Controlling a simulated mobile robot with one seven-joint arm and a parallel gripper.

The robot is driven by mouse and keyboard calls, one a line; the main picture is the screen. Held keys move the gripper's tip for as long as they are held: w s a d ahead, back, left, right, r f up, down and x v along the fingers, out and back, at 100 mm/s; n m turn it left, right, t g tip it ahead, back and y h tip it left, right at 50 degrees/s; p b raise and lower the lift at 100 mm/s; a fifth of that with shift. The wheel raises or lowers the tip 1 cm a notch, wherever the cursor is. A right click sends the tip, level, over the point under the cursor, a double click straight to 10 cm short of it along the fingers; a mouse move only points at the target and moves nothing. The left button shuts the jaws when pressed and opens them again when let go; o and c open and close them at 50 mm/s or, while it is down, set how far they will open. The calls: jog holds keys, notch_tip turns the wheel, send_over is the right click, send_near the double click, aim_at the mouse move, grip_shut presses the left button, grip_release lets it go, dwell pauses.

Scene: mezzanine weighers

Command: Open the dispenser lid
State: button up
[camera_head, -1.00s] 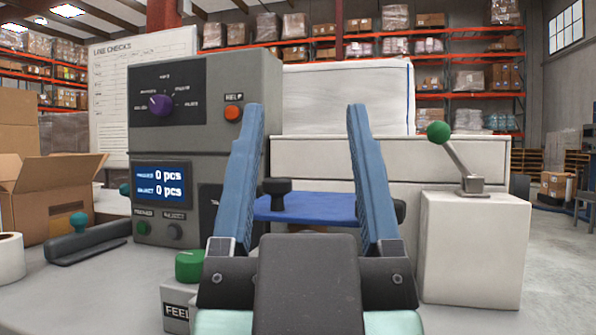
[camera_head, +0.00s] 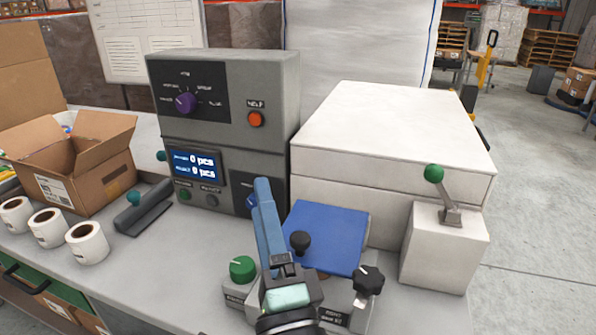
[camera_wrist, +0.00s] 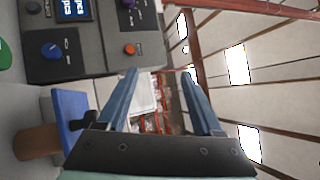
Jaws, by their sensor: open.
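A blue flat plate (camera_head: 335,236) with a black knob (camera_head: 300,242) is in the middle of the bench, in front of a white box with a flat white top (camera_head: 395,125). No part is clearly marked as the dispenser lid; the blue plate lies flat and the white top sits flat. In the wrist view the blue plate (camera_wrist: 70,118) and knob (camera_wrist: 80,126) are at the lower left, above a brown round body (camera_wrist: 38,142). My gripper (camera_wrist: 158,72) is open and empty. In the head view my gripper (camera_head: 262,185) points upward, left of the plate, seen nearly edge-on.
A grey control cabinet (camera_head: 225,75) stands behind left. A green knob (camera_head: 242,268) and black knob (camera_head: 369,280) are at the front. A green-tipped lever (camera_head: 434,174) stands on a white block at right. An open carton (camera_head: 75,165) and white rolls (camera_head: 87,242) are left.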

aim_at(299, 224)
jog(key=s+d+f+m+g+h+p, duration=0.45)
jog(key=f+m+p, duration=0.35)
jog(key=m+p, duration=1)
jog(key=shift+m+t+h, duration=0.25)
jog(key=shift+m+t, duration=0.2)
jog(key=shift+m, duration=0.45)
jog(key=w+b, duration=0.1)
jog(key=w, duration=1.1)
jog(key=shift+a+r, duration=0.1)
grip_shut()
